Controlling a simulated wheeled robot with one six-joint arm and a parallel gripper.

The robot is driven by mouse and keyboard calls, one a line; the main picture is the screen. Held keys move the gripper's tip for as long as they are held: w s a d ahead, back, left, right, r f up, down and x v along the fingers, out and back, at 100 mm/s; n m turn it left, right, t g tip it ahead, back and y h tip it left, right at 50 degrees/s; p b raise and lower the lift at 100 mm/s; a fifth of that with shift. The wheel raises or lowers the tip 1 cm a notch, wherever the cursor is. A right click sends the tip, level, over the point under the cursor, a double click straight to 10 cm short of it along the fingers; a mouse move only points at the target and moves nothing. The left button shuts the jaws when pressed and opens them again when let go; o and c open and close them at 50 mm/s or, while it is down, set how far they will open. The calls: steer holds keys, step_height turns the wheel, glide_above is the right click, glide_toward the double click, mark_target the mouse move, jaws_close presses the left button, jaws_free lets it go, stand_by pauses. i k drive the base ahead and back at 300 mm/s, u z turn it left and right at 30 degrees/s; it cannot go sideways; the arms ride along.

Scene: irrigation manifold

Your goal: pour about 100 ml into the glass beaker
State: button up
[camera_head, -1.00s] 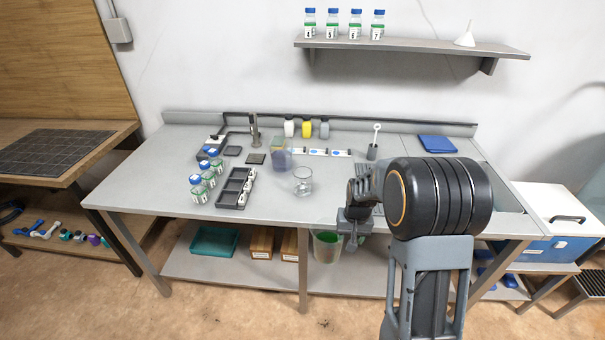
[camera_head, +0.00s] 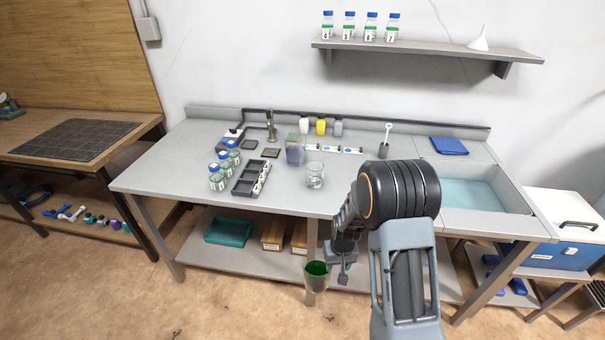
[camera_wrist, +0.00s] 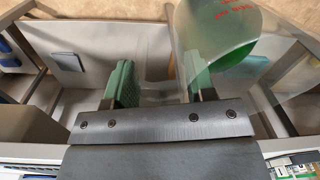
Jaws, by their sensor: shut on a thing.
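The glass beaker (camera_head: 314,178) is clear and stands upright on the grey bench top, near its front middle. My gripper (camera_head: 343,272) is in front of the bench, lower in the picture than the bench's front edge. It is shut on a clear jug (camera_head: 317,278) with green liquid in it. In the wrist view the jug (camera_wrist: 240,45) shows red markings, and its clear handle lies between the green finger pads of my gripper (camera_wrist: 160,88). The jug looks about upright and is apart from the beaker. The liquid level cannot be read against the markings.
A clear container (camera_head: 296,152) with purplish content stands just behind the beaker. Left of it are a dark rack (camera_head: 250,178) and several blue-capped bottles (camera_head: 217,180). A sink basin (camera_head: 475,194) is at the right. The bench front (camera_head: 290,202) near the beaker is clear.

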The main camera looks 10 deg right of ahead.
mark_target(315, 169)
steer(key=u, duration=0.45)
steer(key=k, duration=1.05)
steer(key=u, duration=1.1)
steer(key=i, duration=1.3)
steer(key=z, duration=1)
steer(key=i, duration=0.5)
steer(key=z, duration=0.35)
